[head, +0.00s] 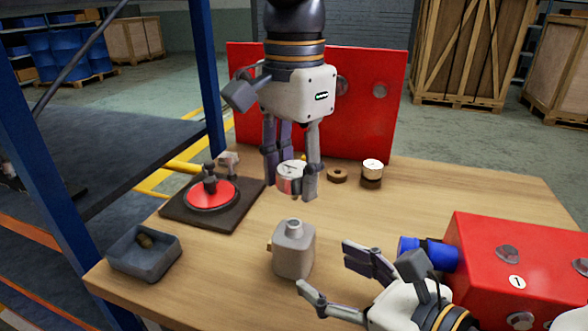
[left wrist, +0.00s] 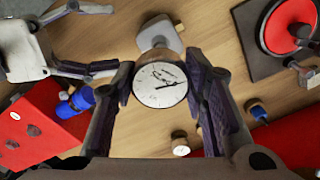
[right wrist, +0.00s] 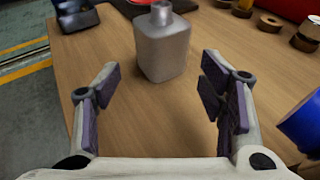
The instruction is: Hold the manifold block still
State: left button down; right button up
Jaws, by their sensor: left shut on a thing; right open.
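The manifold block (head: 293,252) is a grey block with a round port on top, standing upright on the wooden table; a small brass fitting shows on its left side. My left gripper (head: 292,190) is shut on a round white-faced gauge (head: 290,170), held above the table behind the block. The dial (left wrist: 159,85) faces the left wrist camera. My right gripper (head: 324,267) is open and empty, just right of the block. In the right wrist view the block (right wrist: 162,50) stands ahead, between the lines of the open fingers and apparently not touched.
A grey tray (head: 120,262) with a small brass part is at the left. A red disc fixture (head: 211,196) on a dark plate stands behind it. A brass ring (head: 337,175) and a white-topped part (head: 372,170) lie at the back. A red box (head: 500,260) with a blue cylinder stands right.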

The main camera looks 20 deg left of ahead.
aim_at(307, 260)
jog(key=x, duration=0.9)
jog(key=shift+s, duration=0.1)
jog(key=c, duration=0.6)
jog(key=o, duration=0.8)
jog(key=shift+o, duration=0.2)
jog(key=c, duration=1.5)
